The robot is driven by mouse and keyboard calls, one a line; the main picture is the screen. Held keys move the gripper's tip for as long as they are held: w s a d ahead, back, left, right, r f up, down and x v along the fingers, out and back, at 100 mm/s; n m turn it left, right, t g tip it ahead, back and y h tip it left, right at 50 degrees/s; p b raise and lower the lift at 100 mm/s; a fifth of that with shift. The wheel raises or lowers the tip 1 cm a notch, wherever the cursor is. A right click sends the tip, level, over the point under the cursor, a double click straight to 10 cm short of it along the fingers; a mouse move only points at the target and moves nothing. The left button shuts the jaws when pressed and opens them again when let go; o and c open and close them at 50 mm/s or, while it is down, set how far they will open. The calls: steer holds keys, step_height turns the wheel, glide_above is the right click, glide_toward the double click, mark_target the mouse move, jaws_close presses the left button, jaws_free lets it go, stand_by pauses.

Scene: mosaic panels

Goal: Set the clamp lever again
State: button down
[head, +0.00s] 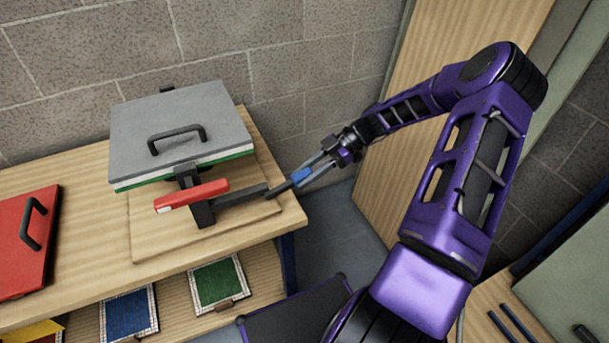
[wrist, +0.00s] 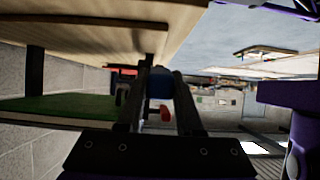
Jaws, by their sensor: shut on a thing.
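The clamp has a red lever handle (head: 192,195) lying roughly level across its black bracket (head: 202,213). A flat black bar (head: 242,195) reaches right from the bracket. The clamp stands at the front of a grey plate (head: 180,122) with a black handle, which rests on white and green layers. My gripper (head: 301,177) is right of the bar, past the bench's right end, shut on a blue piece (wrist: 160,84). A dark rod (head: 279,190) runs from it to the bar's end. I cannot tell whether rod and bar touch or are joined.
A red panel (head: 20,245) with a black handle lies on the bench at left. Blue (head: 129,313) and green (head: 216,283) mosaic panels lie on the shelf below. A block wall (head: 285,60) is behind. Open floor shows right of the bench.

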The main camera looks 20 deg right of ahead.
steer(key=shift+f, duration=0.1)
steer(key=c, duration=0.6)
jaws_free()
steer(key=shift+o, duration=0.2)
steer(key=shift+d, duration=0.1)
steer(key=p+v, duration=0.1)
steer(key=v, duration=1.6)
steer(key=shift+d, duration=0.1)
